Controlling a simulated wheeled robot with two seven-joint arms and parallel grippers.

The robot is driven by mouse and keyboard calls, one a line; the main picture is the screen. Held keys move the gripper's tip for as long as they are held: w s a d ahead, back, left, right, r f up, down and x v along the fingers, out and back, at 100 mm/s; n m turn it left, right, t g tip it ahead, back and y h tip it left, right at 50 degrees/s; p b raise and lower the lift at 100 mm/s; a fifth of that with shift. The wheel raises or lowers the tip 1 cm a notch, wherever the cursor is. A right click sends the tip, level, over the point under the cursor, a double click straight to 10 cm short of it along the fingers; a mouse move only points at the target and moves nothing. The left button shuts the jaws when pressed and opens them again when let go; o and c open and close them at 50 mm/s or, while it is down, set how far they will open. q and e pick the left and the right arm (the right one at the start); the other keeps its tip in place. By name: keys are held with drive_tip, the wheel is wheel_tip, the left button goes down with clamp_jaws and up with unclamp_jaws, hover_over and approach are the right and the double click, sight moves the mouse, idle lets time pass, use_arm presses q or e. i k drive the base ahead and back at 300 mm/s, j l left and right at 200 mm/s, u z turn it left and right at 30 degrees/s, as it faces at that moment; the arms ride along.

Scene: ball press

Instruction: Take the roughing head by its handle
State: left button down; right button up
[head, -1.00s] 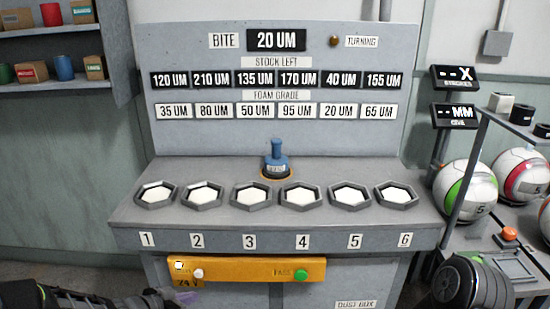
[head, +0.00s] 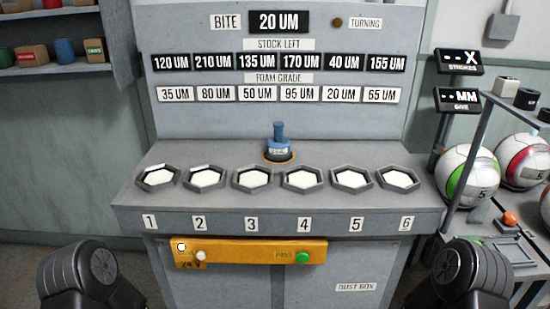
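The roughing head (head: 279,151) is a blue tool with an upright knob-like handle (head: 279,131) and a pale label on its body. It stands upright on a round, orange-rimmed spot at the back of the grey bench (head: 140,196), in the middle. Nothing touches it. Neither gripper is in view. Only dark rounded parts of my two arms show at the bottom left and bottom right, well apart from the tool.
Several hexagonal pads, such as pad 3 (head: 252,179), line the bench in front of the tool. A yellow panel (head: 235,253) with a green button (head: 303,257) is below. A rack with balls (head: 467,173) stands at right. Space above the bench is clear.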

sight(277, 147)
drive_tip(key=u, duration=1.8)
drive_tip(key=k+l, duration=0.65)
drive_tip(key=k, duration=0.05)
